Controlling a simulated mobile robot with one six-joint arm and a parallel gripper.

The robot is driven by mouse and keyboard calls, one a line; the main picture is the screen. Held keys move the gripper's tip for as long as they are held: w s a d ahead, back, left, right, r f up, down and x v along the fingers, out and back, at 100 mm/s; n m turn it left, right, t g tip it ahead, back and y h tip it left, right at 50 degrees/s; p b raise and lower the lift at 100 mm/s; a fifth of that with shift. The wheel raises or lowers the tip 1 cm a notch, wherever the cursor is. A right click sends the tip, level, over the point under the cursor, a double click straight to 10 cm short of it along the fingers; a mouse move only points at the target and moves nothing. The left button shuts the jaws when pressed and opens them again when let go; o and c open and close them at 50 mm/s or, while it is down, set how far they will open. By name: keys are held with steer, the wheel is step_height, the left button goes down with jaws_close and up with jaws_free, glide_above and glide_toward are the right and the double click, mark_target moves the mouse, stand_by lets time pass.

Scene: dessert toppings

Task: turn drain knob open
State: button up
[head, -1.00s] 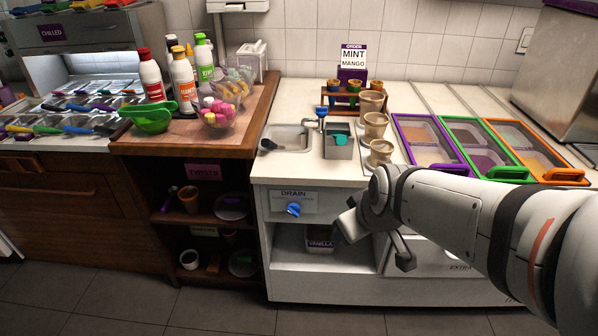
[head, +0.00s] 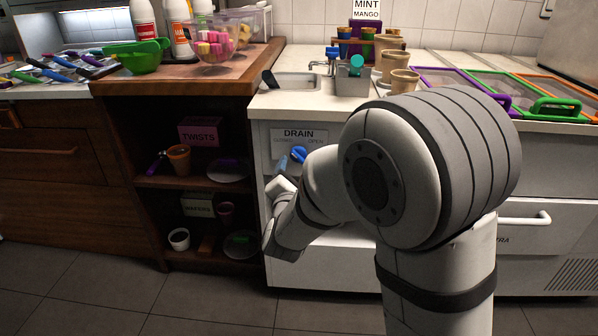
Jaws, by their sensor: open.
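The drain knob (head: 298,154) is blue and sits on the white counter front, under the label "DRAIN" (head: 298,134). The word "OPEN" is faintly readable at the panel's right. My gripper (head: 275,212) is open, just below and left of the knob, in front of the cabinet's left edge. My forearm covers part of the panel just right of the knob. I cannot tell whether a finger touches the knob, and its exact turn is hard to read.
The sink (head: 291,82) with a tap is in the white counter above. Dark shelves (head: 165,182) with cups and plates stand close at the left. A drawer handle (head: 525,218) juts out at the right. The floor in front is clear.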

mark_target(297, 159)
steer(key=w+b, duration=0.2)
steer(key=w, duration=0.5)
steer(key=shift+w+d, duration=0.15)
steer(key=shift+w, duration=0.15)
steer(key=shift+c, duration=0.4)
steer(key=c, duration=0.9)
